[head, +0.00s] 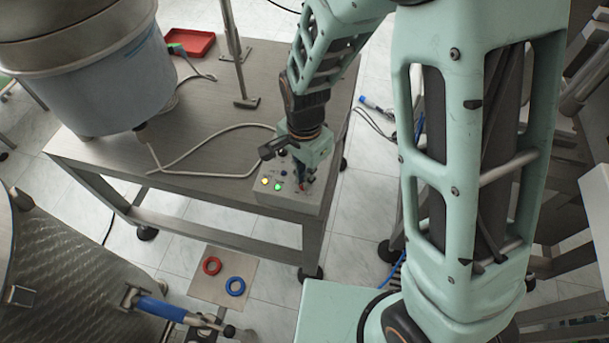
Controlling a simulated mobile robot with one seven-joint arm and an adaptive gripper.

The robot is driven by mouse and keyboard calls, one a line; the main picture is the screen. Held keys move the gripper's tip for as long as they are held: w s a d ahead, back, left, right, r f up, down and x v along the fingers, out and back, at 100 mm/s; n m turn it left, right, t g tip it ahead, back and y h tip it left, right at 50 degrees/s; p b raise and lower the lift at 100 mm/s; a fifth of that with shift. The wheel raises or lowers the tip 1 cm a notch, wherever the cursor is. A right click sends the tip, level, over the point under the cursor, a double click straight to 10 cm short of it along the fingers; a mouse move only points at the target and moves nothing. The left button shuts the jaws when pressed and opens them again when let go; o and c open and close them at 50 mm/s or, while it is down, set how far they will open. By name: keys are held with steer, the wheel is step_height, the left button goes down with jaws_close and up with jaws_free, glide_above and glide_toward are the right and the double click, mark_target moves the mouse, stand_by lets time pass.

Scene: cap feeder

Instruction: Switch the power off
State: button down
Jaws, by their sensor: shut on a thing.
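A small grey control box (274,194) sits on the near right corner of the steel table. Its top panel shows a lit yellow lamp (265,181), a lit green lamp (278,187) and a small red part (300,187) at its right. My gripper (300,180) points down onto the right part of the panel, over the red part. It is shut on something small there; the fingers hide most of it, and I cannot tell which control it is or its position.
The steel table (120,160) carries a large bucket-shaped feeder (100,85), a red tray (190,42), a stand (245,102) and a white cable (215,135). Red (212,265) and blue (235,286) rings lie on a floor plate. A blue-handled valve (160,309) is at lower left.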

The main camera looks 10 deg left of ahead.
steer(key=n+b, duration=0.1)
steer(key=n, duration=0.4)
steer(key=shift+n, duration=0.4)
steer(key=n, duration=0.5)
steer(key=shift+n, duration=0.6)
steer(key=c, duration=2.1)
jaws_free()
steer(key=shift+r, duration=0.15)
step_height(320, 180, up, 12)
steer(key=shift+f, duration=0.1)
